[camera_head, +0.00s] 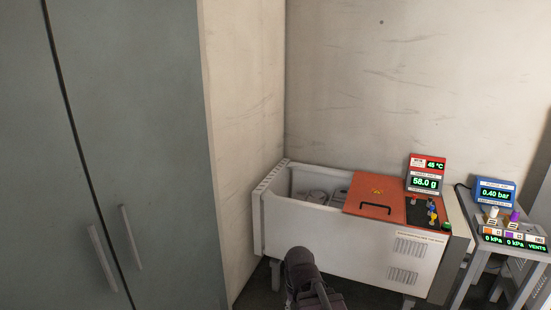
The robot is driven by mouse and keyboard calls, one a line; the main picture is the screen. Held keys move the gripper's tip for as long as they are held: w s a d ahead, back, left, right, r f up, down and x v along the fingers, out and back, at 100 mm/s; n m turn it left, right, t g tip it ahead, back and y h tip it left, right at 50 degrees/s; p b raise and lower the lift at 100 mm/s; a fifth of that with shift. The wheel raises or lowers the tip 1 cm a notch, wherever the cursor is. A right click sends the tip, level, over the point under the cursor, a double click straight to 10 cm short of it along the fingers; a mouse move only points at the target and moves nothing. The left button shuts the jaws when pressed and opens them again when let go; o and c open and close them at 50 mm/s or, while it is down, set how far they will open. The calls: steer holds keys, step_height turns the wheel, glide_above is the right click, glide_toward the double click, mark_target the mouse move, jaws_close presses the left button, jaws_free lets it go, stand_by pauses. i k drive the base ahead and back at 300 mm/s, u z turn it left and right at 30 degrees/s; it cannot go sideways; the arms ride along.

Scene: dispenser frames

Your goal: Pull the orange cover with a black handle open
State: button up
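The orange cover (383,191) lies flat on top of a white box-shaped machine, covering the middle of its top. Its black handle (376,208) is a thin bar near the cover's front edge. To the left of the cover, the machine's top is open and grey items show inside. My gripper (322,300) is only partly in view at the bottom edge, dark and in front of the machine, apart from the cover and handle. Its fingertips cannot be made out.
The white machine (335,240) stands against the back wall. A red display (427,165) and a black control panel (428,213) sit right of the cover. A blue display (494,193) stands on a side table at right. A grey cabinet (150,130) fills the left.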

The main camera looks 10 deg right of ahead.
mark_target(380, 197)
steer(key=z, duration=0.4)
steer(key=i, duration=0.85)
steer(key=z, duration=0.45)
steer(key=i, duration=0.6)
steer(key=z, duration=0.2)
